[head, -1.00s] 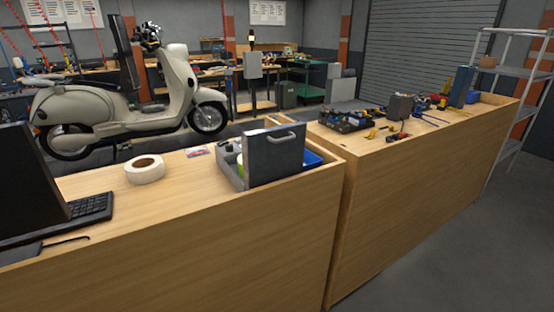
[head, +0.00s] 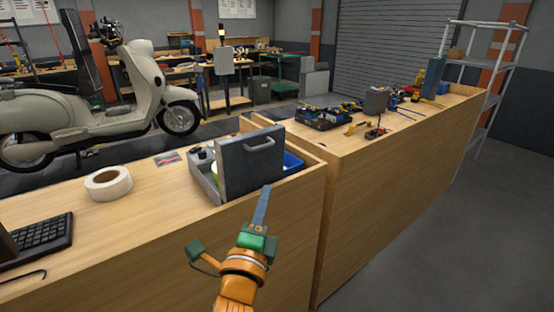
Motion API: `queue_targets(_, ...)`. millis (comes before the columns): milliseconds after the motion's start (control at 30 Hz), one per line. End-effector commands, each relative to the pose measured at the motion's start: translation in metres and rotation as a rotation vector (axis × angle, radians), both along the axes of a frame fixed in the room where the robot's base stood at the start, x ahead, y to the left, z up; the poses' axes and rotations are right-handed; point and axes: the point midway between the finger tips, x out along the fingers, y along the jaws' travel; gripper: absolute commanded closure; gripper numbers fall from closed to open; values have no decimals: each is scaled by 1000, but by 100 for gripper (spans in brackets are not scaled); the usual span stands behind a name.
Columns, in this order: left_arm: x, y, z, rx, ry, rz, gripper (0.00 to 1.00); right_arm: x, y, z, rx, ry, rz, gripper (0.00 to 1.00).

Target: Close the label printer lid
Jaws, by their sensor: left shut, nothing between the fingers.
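The label printer (head: 203,178) is a grey box on the wooden counter. Its dark grey lid (head: 248,165) stands upright and open, with a light handle (head: 259,145) near its top. A green and white shape shows inside the box, mostly hidden behind the lid. My left gripper (head: 264,190) comes up from the bottom, orange and green with narrow blue-grey fingers. It is shut and empty, in front of the lid's lower right part; I cannot tell whether the fingertips touch it. My right gripper is not in view.
A white tape roll (head: 108,184) and a black keyboard (head: 40,236) lie on the counter (head: 150,210) to the left. A blue bin (head: 292,163) stands behind the lid at right. A second counter (head: 400,150) with tools stands beyond a gap.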

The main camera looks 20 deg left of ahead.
Motion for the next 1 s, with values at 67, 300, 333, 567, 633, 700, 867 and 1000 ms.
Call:
queue_targets(67,13,1,5,0,1,0,100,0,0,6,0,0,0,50)
queue_targets(300,65,5,14,-4,4,-2,100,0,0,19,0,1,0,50)
queue_targets(333,72,6,15,-5,3,-2,100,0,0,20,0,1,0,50)
queue_targets(567,105,25,25,-3,4,-1,100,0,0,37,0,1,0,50)
queue_targets(633,110,31,25,-4,5,-4,100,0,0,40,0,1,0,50)
queue_targets(700,113,35,26,-4,3,-3,100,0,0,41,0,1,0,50)
queue_targets(867,116,38,24,-6,4,-3,100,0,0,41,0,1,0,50)
queue_targets(1000,116,38,24,-6,4,-3,100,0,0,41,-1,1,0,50)
